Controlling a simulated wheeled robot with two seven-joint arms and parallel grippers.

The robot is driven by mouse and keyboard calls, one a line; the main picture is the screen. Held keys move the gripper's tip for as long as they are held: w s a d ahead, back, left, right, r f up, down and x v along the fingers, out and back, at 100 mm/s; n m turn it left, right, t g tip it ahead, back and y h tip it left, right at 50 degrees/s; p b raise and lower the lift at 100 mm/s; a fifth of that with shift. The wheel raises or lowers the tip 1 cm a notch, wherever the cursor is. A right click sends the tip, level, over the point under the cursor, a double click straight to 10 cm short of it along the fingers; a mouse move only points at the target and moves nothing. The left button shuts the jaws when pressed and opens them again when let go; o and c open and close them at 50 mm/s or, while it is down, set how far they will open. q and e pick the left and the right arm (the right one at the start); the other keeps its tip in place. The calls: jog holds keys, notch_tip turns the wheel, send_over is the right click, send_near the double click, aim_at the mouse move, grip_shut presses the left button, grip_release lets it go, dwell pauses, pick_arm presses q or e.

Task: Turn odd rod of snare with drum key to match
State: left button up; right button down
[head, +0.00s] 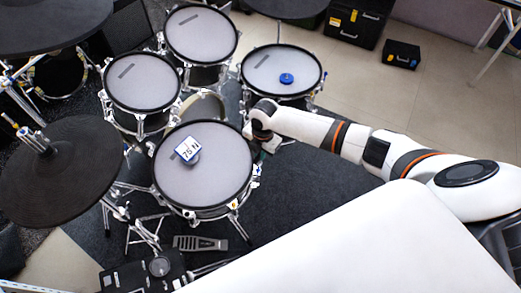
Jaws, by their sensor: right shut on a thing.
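The snare (200,185) stands in the middle, with a pale mesh head and dark rim. A white card (188,149) reading "75 N" sits on a small round piece on its head. Small coloured markers (256,171) show along the rim's right and front. My right gripper (263,149) is at the snare's right edge, pointing down. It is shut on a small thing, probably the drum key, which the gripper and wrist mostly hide. I cannot tell whether the key sits on a rod. My left gripper is not in view.
Two rack toms (142,82) (200,35) stand behind the snare. A floor tom (272,72) with a blue disc (287,78) is at back right. Dark cymbal pads (60,172) crowd the left. A pedal (200,243) lies in front. Carpet right of the snare is clear.

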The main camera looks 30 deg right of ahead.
aim_at(258, 169)
jog(key=shift+w+a+f+b, duration=0.1)
jog(key=shift+f+b, duration=0.85)
jog(key=shift+f, duration=0.85)
jog(key=c, duration=1.9)
grip_release()
grip_shut()
